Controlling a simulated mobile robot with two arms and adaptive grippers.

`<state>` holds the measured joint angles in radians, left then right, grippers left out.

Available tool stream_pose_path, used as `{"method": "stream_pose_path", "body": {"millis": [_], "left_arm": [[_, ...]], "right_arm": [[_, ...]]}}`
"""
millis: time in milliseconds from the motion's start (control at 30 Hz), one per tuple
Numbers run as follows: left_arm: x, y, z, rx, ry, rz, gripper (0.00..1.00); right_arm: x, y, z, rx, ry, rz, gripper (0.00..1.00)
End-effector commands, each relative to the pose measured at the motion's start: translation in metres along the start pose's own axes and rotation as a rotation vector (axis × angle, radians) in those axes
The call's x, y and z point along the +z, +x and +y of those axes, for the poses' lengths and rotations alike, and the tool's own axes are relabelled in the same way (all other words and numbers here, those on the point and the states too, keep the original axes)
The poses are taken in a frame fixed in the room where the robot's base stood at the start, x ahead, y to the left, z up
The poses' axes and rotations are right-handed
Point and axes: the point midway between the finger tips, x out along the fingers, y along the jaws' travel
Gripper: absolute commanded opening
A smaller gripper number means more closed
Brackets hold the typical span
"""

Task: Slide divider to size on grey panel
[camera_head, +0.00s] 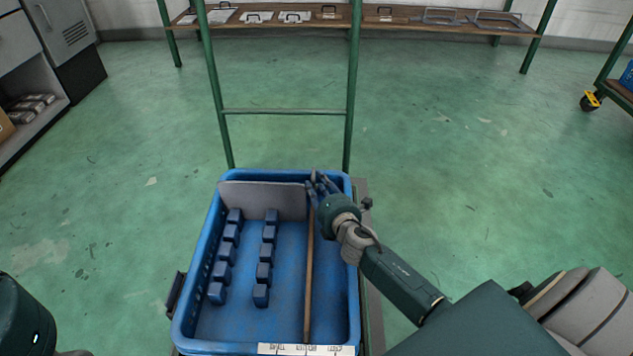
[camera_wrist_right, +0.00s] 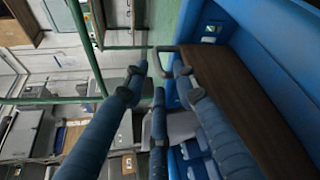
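A blue tray (camera_head: 362,315) stands below me. A thin wooden divider (camera_head: 309,275) stands on edge lengthwise in its right half; its broad brown face fills the right of the right wrist view (camera_wrist_right: 250,95). A grey panel (camera_head: 275,199) leans across the tray's far end, left of the divider. My right gripper (camera_head: 318,186) is at the divider's far end, near the tray's far rim. Its blue fingers are spread, with nothing seen between the tips. Contact with the divider cannot be told. My left arm shows only at the lower left; its gripper is out of view.
Two rows of blue blocks (camera_head: 264,272) stand in the tray, left of the divider. A white scale strip (camera_head: 300,349) is on the near rim. The tray strip right of the divider looks empty. Green floor is clear around.

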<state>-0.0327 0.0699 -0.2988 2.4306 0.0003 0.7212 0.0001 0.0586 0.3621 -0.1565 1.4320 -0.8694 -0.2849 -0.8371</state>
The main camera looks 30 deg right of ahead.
Motion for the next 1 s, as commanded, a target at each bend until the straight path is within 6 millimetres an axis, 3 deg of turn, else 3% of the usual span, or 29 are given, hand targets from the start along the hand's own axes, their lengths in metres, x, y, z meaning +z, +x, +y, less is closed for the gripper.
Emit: {"method": "stream_pose_path", "body": {"millis": [200, 400, 1000], "left_arm": [[0.001, -0.001, 0.0, 0.0, -0.001, -0.003, 0.0], [0.001, -0.001, 0.0, 0.0, -0.001, -0.004, 0.0], [0.001, -0.001, 0.0, 0.0, -0.001, -0.005, 0.0]], "right_arm": [[0.0, -0.036, -0.001, 0.0, -0.001, 0.002, 0.28], [0.001, -0.055, -0.001, -0.001, -0.001, 0.0, 0.28], [0.001, -0.059, 0.0, 0.0, 0.001, -0.001, 0.28]]}}
